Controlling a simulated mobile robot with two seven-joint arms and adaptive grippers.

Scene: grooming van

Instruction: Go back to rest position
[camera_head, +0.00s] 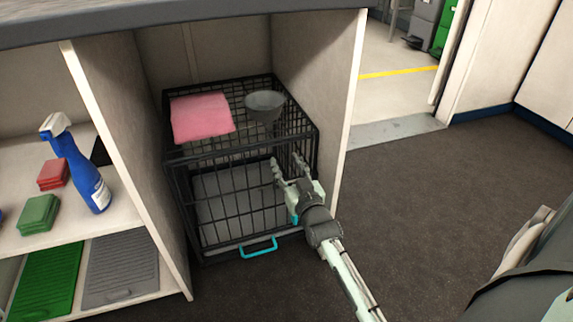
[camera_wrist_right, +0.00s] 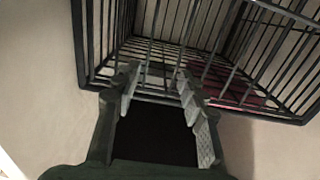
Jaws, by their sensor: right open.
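My right gripper (camera_head: 288,170) is in front of the upper right front of a black wire crate (camera_head: 185,157). Its two fingers are spread apart with nothing between them. In the right wrist view the open gripper (camera_wrist_right: 158,88) points at the dark bars of the crate (camera_wrist_right: 82,45); I cannot tell whether the fingers touch them. My left gripper is not in view.
The crate has a teal handle (camera_head: 259,248). Wooden panels (camera_head: 345,110) flank it. A blue spray bottle (camera_head: 88,175) stands on the left shelf. Dark floor (camera_head: 430,190) is clear at right.

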